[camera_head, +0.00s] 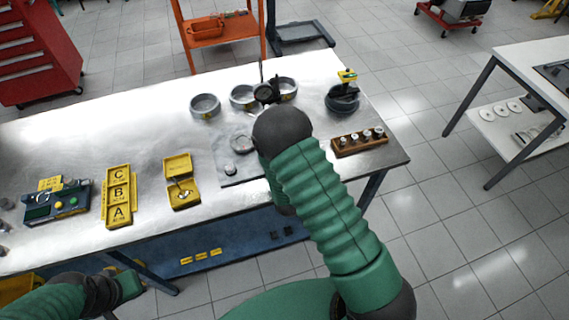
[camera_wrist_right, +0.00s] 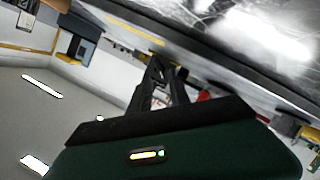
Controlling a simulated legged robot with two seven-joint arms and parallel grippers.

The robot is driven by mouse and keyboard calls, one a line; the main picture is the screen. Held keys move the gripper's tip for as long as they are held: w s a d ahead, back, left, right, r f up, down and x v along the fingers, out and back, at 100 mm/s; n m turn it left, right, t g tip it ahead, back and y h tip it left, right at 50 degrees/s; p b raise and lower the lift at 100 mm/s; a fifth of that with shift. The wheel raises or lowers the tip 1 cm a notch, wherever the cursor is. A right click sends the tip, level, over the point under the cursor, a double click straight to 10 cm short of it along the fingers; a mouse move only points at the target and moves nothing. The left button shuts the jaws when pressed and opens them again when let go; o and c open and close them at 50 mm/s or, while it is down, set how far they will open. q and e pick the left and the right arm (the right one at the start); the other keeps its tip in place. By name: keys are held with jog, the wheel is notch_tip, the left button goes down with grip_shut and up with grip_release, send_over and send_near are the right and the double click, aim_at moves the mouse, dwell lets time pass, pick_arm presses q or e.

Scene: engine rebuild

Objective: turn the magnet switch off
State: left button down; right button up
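I cannot clearly make out a magnet switch. A dark round base with a yellow-green top (camera_head: 342,97) stands at the table's right end; whether it carries the switch I cannot tell. My right arm reaches over the table, and its dark gripper (camera_head: 266,92) is by the metal rings, left of that base. A thin dark upright shows just above it. In the right wrist view the gripper's fingers (camera_wrist_right: 167,72) are close together, with nothing clearly between them. My left gripper (camera_head: 128,286) is low at the front left, off the table; its fingers are not clear.
Metal rings (camera_head: 205,106) stand at the table's back. A wooden block with several metal parts (camera_head: 360,142) is at the right edge. A grey plate (camera_head: 229,172) lies partly behind my arm. Yellow trays (camera_head: 118,197) and a green-yellow device (camera_head: 55,203) sit to the left.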

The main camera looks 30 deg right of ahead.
jog(key=b+v, duration=0.1)
jog(key=v, duration=0.9)
jog(key=shift+s+a, duration=0.15)
jog(key=shift+s, duration=0.05)
jog(key=p+v, duration=0.2)
jog(key=p, duration=0.1)
jog(key=shift+s+a+r+p, duration=0.1)
jog(key=shift+s+r+p, duration=0.15)
jog(key=shift+p, duration=0.05)
jog(key=shift+f, duration=0.1)
